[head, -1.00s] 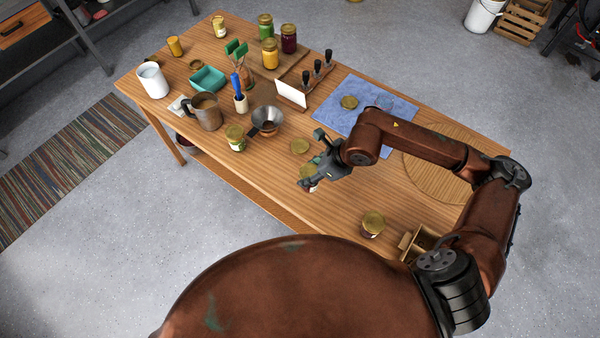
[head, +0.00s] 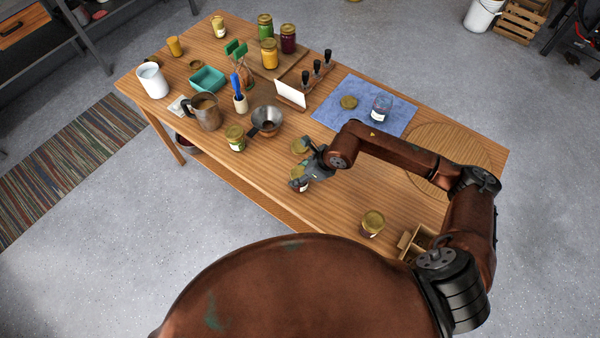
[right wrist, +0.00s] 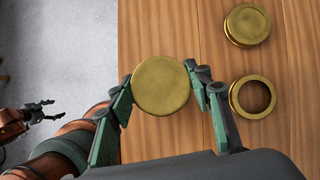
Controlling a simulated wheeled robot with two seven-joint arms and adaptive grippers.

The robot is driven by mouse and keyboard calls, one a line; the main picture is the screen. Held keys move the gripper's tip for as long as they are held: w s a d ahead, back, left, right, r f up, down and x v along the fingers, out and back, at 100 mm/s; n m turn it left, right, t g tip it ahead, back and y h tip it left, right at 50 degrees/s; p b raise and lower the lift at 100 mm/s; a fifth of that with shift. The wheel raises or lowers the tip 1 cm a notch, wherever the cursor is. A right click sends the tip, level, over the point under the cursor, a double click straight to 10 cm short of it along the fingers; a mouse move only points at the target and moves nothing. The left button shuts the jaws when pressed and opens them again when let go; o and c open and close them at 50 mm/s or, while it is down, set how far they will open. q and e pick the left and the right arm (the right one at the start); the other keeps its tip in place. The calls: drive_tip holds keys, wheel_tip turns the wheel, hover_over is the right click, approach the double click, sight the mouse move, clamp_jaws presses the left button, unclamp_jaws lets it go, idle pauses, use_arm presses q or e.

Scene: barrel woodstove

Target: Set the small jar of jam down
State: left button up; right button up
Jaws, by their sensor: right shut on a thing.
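The small jar of jam has a gold lid (right wrist: 162,87) and shows between my right fingers in the right wrist view. In the head view its lid (head: 297,172) and a bit of dark body show beside my right gripper (head: 305,178), near the table's front edge. My right gripper is shut on this jar, which looks upright. Whether its base touches the table is hidden. My left gripper (right wrist: 46,111) shows in the right wrist view, off to the left over the floor, with its fingers apart and empty.
A gold lid (right wrist: 247,25) and a gold ring (right wrist: 252,97) lie right of the held jar. A green-labelled jar (head: 235,138) and a funnel (head: 267,121) stand to the left. Another jar (head: 372,223) stands to the right. A glass jar (head: 381,108) stands on the blue cloth (head: 340,116).

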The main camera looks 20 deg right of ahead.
drive_tip(key=o, duration=1.6)
drive_tip(key=v, duration=1.2)
drive_tip(key=shift+r, duration=0.1)
